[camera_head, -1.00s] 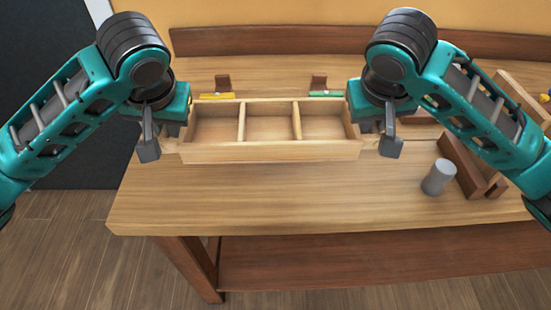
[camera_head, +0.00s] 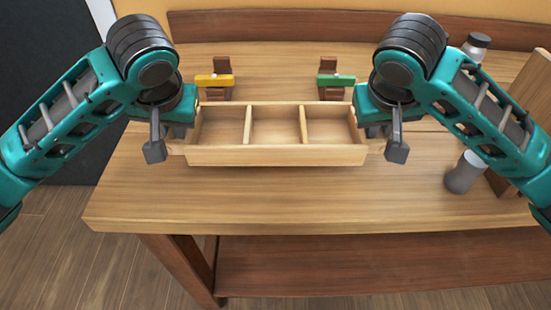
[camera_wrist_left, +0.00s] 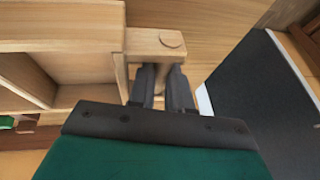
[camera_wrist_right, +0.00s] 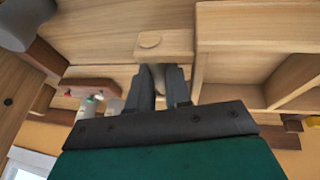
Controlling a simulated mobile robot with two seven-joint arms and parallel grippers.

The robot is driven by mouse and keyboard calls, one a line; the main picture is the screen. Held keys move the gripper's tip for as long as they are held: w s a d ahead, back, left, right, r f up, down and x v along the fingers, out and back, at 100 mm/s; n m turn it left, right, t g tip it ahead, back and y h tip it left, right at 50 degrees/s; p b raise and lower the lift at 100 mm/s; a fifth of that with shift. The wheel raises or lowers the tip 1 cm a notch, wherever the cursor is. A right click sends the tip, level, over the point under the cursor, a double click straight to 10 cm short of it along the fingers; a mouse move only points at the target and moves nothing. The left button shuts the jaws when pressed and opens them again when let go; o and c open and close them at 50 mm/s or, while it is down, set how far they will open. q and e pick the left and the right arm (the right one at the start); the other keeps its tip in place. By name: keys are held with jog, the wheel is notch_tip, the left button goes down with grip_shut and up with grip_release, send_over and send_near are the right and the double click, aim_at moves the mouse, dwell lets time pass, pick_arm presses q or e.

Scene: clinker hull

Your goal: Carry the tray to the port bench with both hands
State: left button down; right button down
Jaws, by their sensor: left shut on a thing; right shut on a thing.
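The tray (camera_head: 275,156) is a pale wooden box with three open, empty compartments. It is level in front of me, over the wooden bench (camera_head: 300,205) in the head view; I cannot tell how much gap is under it. My left gripper (camera_head: 176,143) is shut on the handle at its left end. The left wrist view shows that handle (camera_wrist_left: 155,42) between the fingers (camera_wrist_left: 160,88). My right gripper (camera_head: 374,143) is shut on the handle at the right end, and that handle (camera_wrist_right: 165,45) also shows in the right wrist view.
Behind the tray stand two brown wooden brackets, one with a yellow bar (camera_head: 214,81) and one with a green bar (camera_head: 336,81). At right are a grey cylinder (camera_head: 464,173), a bottle (camera_head: 477,46) and a wooden board (camera_head: 522,125). The bench front is clear.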

pick_arm(q)
jog(key=shift+f, duration=0.2)
pick_arm(e)
jog(key=shift+f, duration=0.15)
